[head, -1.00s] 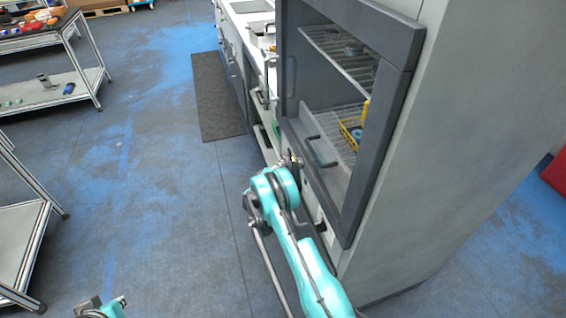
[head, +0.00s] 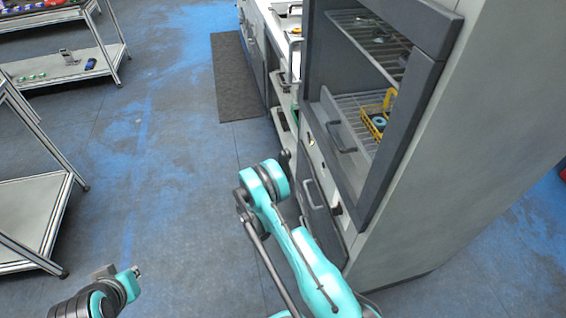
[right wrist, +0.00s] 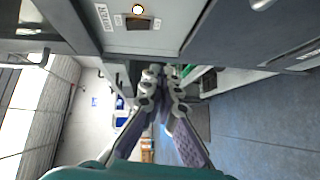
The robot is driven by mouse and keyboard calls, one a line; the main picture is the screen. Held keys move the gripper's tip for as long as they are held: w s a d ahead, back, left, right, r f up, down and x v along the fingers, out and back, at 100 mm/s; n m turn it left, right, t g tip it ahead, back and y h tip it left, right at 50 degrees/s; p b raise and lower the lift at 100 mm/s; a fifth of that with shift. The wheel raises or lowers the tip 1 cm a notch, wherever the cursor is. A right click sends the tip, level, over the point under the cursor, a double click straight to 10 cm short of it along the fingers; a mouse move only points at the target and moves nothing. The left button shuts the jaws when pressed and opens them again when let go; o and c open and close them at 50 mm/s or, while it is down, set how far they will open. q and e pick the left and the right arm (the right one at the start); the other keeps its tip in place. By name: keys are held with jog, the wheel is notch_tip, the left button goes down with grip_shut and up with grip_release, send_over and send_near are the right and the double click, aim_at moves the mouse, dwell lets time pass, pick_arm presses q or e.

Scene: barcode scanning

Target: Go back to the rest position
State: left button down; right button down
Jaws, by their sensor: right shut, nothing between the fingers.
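My right arm reaches up from the bottom of the head view, in front of the tall grey cabinet (head: 430,200). Its gripper is mostly hidden behind the turquoise wrist, with only a dark piece (head: 286,160) showing. In the right wrist view my right gripper (right wrist: 164,74) is shut, its fingertips together with nothing between them. It is in the open, near a grey front panel with labels (right wrist: 170,40). Part of my left arm shows at the lower left of the head view. I cannot make out its gripper fingers.
Below is a drawer front with a handle (head: 318,187). Metal shelf carts (head: 70,75) stand at the left. The blue-grey floor (head: 175,170) between is clear. A dark mat (head: 235,80) lies beyond.

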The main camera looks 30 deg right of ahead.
dwell(0.3)
jog(key=s+a+r+m+g+y, duration=0.1)
jog(key=s+a+r+y, duration=0.15)
jog(key=r, duration=0.75)
jog(key=s+a+r+m+g+y, duration=0.1)
jog(key=s+a+r+y, duration=0.2)
jog(key=r, duration=0.7)
jog(key=s+a+r+m+y, duration=0.1)
jog(key=s+a+y, duration=0.3)
jog(key=s, duration=0.9)
jog(key=s+a+r+m+y, duration=0.2)
jog(key=s+a, duration=0.6)
jog(key=s, duration=0.6)
jog(key=r+y, duration=0.1)
jog(key=y, duration=0.1)
jog(key=shift+a+r+y, duration=0.2)
jog(key=shift+a+y, duration=0.05)
jog(key=shift+y, duration=0.1)
